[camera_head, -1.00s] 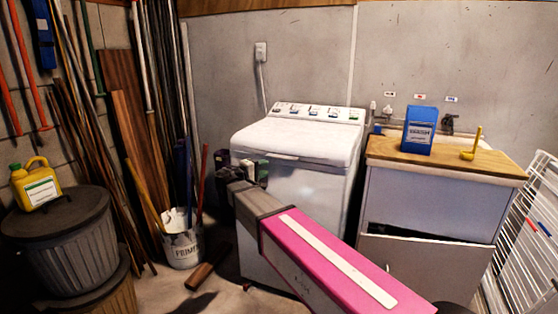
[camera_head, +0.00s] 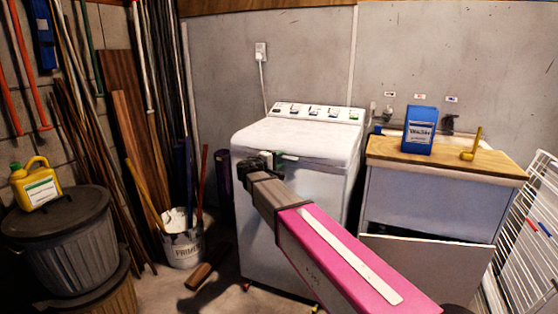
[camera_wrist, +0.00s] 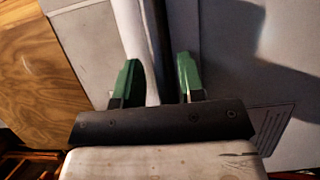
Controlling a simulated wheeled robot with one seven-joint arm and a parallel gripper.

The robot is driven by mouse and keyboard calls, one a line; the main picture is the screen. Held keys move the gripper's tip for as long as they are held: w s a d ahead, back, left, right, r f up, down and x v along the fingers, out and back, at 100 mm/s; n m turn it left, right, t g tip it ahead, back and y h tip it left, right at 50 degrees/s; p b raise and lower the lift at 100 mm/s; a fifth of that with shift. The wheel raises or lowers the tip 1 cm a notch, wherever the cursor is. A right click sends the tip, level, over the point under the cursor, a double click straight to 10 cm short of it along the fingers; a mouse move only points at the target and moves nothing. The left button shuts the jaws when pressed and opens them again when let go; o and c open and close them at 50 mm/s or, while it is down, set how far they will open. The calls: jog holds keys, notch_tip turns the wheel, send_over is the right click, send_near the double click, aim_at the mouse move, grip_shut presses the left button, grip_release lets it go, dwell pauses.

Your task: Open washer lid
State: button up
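The white washer (camera_head: 290,220) stands against the back wall with its lid (camera_head: 300,138) down. My gripper (camera_head: 280,158) is at the lid's front edge, left of its middle in the head view. In the wrist view my gripper (camera_wrist: 157,82) has its two green-tipped fingers apart. A white rounded edge (camera_wrist: 137,40), which looks like the lid's front rim, runs between them, closer to the left finger. I cannot tell whether either finger touches it. My arm hides part of the washer's front.
A wood-topped cabinet (camera_head: 385,152) with a blue box (camera_head: 419,130) and a yellow scoop (camera_head: 472,145) stands right of the washer. A white drying rack (camera_head: 530,225) is at far right. A primer bucket (camera_head: 183,240) and a wood block (camera_head: 200,275) are at left.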

grip_shut()
jog(key=shift+r, duration=0.1)
